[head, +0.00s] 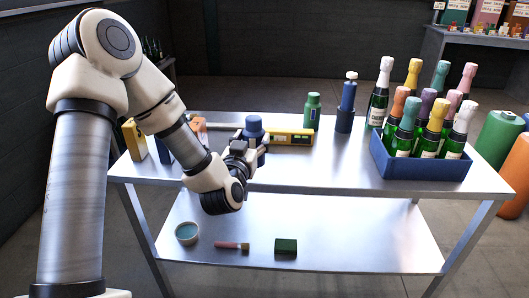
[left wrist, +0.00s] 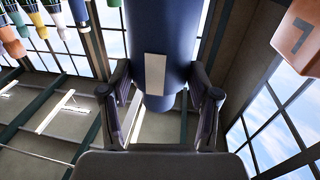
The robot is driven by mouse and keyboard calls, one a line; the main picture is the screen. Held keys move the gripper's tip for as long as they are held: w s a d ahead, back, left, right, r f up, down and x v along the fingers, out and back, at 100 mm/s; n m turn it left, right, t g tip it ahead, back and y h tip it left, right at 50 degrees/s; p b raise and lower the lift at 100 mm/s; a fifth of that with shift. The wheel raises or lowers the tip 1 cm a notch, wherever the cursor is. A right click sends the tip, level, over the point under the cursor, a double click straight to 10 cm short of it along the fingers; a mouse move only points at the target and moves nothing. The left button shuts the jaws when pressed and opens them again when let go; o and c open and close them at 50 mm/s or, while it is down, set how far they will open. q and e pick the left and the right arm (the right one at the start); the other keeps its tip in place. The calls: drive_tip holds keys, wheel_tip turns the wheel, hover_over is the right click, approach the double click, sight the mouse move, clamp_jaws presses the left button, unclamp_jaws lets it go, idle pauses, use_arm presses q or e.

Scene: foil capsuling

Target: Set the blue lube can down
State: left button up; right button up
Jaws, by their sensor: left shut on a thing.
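The blue lube can (head: 254,127) is upright near the middle of the table (head: 330,170), its lower part largely hidden by my left gripper (head: 250,150). In the left wrist view the can (left wrist: 157,40) is a dark blue cylinder with a pale label, between the two fingers of my left gripper (left wrist: 160,95). The gripper is shut on the can. I cannot tell whether the can's base touches the tabletop. My right gripper is not in view.
A yellow level (head: 290,137) lies just behind the can. A green bottle (head: 313,108) and a blue pump bottle (head: 347,97) stand to the right. A blue crate (head: 425,168) holds several foiled bottles. The table's front middle is clear.

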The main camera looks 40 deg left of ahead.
use_arm(q)
drive_tip(key=w+f, duration=0.1)
drive_tip(key=w, duration=0.1)
drive_tip(key=w+f, duration=0.1)
drive_tip(key=w, duration=0.1)
drive_tip(key=w+a+f, duration=0.1)
drive_tip(key=w+f, duration=0.1)
drive_tip(key=w, duration=0.1)
drive_tip(key=shift+w+a+f+b, duration=0.1)
drive_tip(key=shift+b, duration=0.2)
drive_tip(key=shift+f, duration=0.15)
drive_tip(key=o, duration=1.2)
